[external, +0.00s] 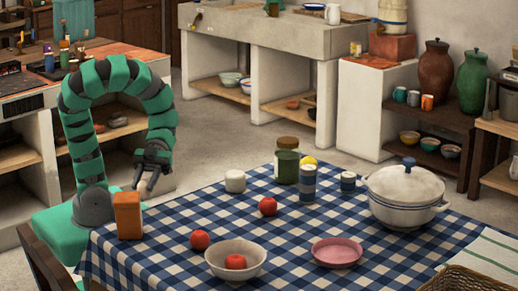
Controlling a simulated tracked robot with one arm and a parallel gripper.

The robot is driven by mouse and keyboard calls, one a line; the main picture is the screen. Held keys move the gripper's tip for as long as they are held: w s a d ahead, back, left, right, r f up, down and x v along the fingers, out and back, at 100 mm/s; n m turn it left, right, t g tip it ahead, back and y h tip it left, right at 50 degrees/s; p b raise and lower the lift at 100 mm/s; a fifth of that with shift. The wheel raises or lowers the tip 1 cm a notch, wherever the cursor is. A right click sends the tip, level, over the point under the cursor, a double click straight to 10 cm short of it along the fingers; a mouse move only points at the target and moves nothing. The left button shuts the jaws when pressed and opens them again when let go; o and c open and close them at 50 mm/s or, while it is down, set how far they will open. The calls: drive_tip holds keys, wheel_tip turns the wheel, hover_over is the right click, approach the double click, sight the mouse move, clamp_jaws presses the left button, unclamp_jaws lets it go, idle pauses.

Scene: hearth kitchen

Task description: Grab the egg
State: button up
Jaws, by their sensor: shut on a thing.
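My gripper (146,187) hangs from the curved green and black arm, pointing down at the left edge of the checked table, behind the orange box. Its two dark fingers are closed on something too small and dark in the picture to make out. I cannot pick out an egg anywhere in this view, so I cannot tell whether it is what the fingers hold.
Open floor lies behind the table.

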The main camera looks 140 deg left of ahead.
drive_tip(key=shift+s+d+r+b, duration=0.15)
drive_tip(key=shift+s+b, duration=0.15)
drive_tip(key=shift+s, duration=0.65)
drive_tip(key=shift+s+d+r+b, duration=0.1)
drive_tip(key=shift+s+b, duration=0.15)
drive_tip(key=shift+s, duration=0.75)
drive_tip(key=shift+s+d+r+b, duration=0.15)
drive_tip(key=shift+s+b, duration=0.15)
drive_tip(key=shift+s, duration=0.65)
